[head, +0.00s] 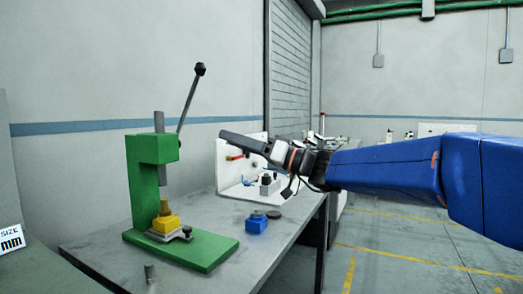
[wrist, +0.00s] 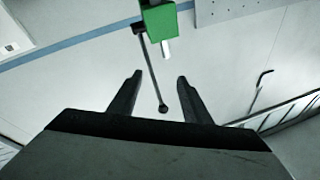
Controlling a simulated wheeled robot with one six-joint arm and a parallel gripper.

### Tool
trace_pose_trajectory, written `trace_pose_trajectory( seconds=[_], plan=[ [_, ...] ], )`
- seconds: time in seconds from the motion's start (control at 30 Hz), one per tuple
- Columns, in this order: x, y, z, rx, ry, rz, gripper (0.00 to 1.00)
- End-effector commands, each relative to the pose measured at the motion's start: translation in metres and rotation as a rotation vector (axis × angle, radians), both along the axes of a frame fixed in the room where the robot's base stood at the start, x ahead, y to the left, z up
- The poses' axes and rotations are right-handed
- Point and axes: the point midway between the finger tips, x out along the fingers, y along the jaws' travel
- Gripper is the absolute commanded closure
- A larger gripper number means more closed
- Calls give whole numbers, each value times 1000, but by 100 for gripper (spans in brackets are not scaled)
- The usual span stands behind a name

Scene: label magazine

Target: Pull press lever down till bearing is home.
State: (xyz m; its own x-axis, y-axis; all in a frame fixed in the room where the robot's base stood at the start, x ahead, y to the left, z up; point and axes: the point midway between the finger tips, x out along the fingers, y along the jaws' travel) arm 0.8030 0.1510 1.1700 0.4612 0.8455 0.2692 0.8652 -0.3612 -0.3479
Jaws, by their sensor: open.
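A green arbor press (head: 147,185) stands on the grey workbench. Its thin dark lever (head: 188,103) rises up and to the right, with a black ball knob (head: 200,69) at the top. Under the grey ram (head: 160,175) a brass-coloured piece (head: 164,208) sits on a yellow block (head: 166,223). A separate bearing cannot be made out. My gripper (head: 236,138) is right of the press, below knob height in the head view. In the wrist view my gripper (wrist: 158,80) is open and empty, with the lever (wrist: 152,72) showing between its fingers and the knob (wrist: 163,108) nearer the palm; contact cannot be told.
A blue block (head: 256,223) and a dark round piece (head: 274,214) lie on the workbench (head: 205,212) right of the press. A white panel fixture (head: 228,165) stands behind them. A small grey cylinder (head: 150,272) is near the front edge.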

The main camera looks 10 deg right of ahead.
Motion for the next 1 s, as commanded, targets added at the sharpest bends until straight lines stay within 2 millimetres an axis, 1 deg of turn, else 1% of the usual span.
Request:
trace_pose_trajectory(
  seconds=[0.6,1.0],
  plan=[
    [-40,-75,-24,1,0,-3,56],
    [-65,-119,-38,0,0,-2,56]
  ],
)
